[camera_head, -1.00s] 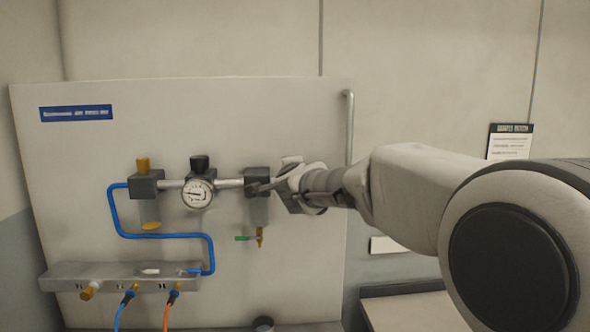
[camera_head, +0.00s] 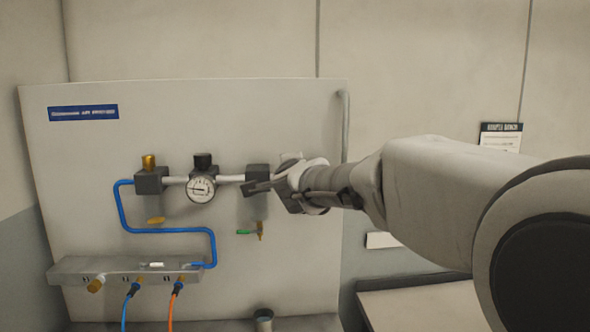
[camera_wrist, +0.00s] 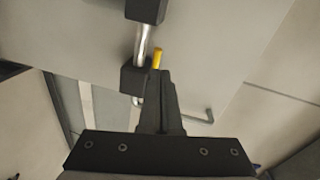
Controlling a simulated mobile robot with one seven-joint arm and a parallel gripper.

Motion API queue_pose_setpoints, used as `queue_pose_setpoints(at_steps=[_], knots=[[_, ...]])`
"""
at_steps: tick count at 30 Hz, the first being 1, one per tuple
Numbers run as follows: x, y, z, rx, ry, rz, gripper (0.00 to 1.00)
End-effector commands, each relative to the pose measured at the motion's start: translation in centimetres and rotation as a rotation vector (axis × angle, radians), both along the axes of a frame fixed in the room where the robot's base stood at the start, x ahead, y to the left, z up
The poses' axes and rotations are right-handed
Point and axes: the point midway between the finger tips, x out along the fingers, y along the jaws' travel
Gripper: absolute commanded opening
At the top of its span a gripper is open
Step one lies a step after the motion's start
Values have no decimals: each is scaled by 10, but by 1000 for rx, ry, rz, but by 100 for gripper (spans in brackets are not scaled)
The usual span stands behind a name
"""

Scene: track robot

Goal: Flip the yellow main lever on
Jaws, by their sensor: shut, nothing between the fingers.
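My gripper (camera_head: 250,188) is shut, its fingers pointing left in front of the dark right-hand block (camera_head: 257,173) on the panel. In the wrist view the shut fingers (camera_wrist: 152,75) lie right beside a dark block (camera_wrist: 132,79). A yellow stick (camera_wrist: 157,56), which looks like the yellow lever, shows just past the fingertips, alongside the silver pipe (camera_wrist: 142,42). I cannot tell whether the fingers touch it. In the head view I cannot make out this stick.
A gauge (camera_head: 201,189) sits mid-pipe, and a brass-topped block is left of it. A green-handled drain (camera_head: 246,232) hangs below my gripper. A grey manifold (camera_head: 120,268) with hoses is lower left. A bent rod (camera_head: 345,125) borders the panel's right edge.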

Motion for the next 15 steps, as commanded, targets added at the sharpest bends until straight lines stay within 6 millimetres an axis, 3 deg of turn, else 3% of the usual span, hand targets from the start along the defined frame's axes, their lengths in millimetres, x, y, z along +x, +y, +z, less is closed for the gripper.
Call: queue_pose_setpoints(at_steps=[6, 15], knots=[[-42, 17, 7, -1, 0, 1, 0], [-61, 25, 8, -1, 2, -1, 0]])
